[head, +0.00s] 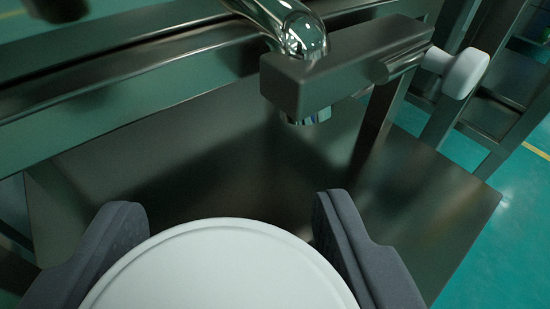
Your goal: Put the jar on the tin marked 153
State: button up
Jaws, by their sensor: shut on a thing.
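My gripper (228,212) is at the bottom of the head view, with one dark grey finger on each side of a round white thing. It is shut on this thing, which looks like the jar (220,272). Only its pale, smooth top with a raised rim shows; its lower edge is cut off by the frame and its sides are hidden. No tin and no mark 153 shows in this view.
Ahead is a metal frame rail (130,75). A dark metal bar (345,62) with a white knob (457,73) juts out at upper right, near the fingers. A bare sloping metal plate (415,190) lies beyond the jar. Teal floor (500,240) shows at right.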

jog(key=shift+w+d+f, duration=0.1)
jog(key=shift+w+d, duration=0.1)
jog(key=shift+w, duration=0.7)
jog(key=shift+w+d+f, duration=0.1)
jog(key=shift+w+d, duration=0.05)
jog(key=shift+w, duration=0.75)
notch_tip(320, 180, down, 4)
jog(key=shift+r+b, duration=0.25)
jog(key=shift+b, duration=0.7)
jog(key=shift+r, duration=0.1)
jog(key=o, duration=1)
jog(key=p+v, duration=0.3)
jog(key=v, duration=0.9)
jog(key=shift+w, duration=0.1)
